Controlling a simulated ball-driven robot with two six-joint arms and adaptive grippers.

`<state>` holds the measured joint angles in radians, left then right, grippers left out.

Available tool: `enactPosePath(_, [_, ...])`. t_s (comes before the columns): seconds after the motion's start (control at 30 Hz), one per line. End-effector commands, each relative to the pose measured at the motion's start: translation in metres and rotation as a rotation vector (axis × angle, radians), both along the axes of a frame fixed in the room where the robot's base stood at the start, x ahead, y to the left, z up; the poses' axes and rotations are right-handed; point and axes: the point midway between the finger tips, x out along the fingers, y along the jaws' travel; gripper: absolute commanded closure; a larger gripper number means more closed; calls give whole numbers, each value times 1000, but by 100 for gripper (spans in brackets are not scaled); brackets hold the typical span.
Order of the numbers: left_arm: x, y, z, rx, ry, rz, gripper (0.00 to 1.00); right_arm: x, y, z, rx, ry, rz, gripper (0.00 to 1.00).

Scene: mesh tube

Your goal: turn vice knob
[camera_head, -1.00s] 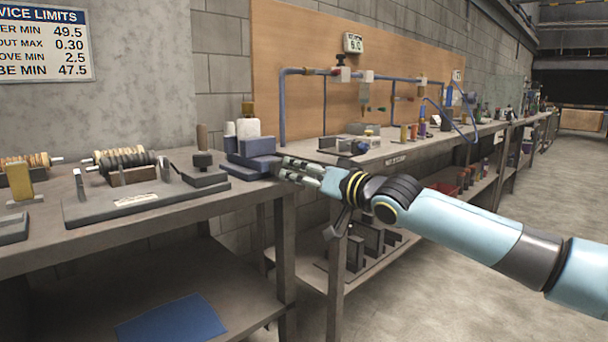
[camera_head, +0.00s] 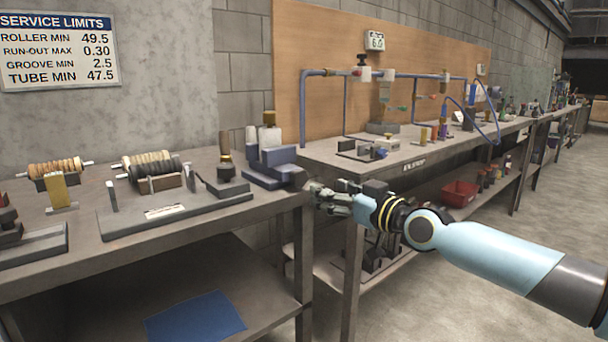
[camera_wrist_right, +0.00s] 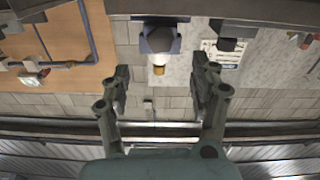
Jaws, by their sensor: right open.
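I cannot tell for sure that this is the vice. My left gripper is not in view.
Stepped blue-grey blocks (camera_head: 274,166) stand at the left bench's right end; they also show upside down in the wrist view (camera_wrist_right: 160,35). A roller stand (camera_head: 175,212) sits on the left bench. Blue pipes (camera_head: 304,110) rise behind the right bench. A red bin (camera_head: 459,193) is below.

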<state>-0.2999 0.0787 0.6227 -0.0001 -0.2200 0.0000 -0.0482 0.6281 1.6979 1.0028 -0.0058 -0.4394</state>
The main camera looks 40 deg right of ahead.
Motion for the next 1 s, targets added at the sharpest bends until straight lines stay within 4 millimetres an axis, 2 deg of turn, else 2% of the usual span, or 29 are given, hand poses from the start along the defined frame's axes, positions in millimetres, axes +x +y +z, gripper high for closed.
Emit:
enactPosePath(0.1, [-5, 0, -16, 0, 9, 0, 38, 24, 2, -5, 4, -3, -1, 38])
enactPosePath(0.3, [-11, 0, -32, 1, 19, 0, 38, 64, 6, -5, 5, -3, 0, 38])
enactPosePath(0.5, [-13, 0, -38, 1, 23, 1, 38, 89, 7, -3, 2, -2, 0, 38])
enactPosePath(0.87, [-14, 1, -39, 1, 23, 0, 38, 95, 8, -1, 0, 0, 2, 38])
enactPosePath(1.0, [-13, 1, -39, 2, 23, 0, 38, 94, 8, -1, 0, 0, 2, 55])
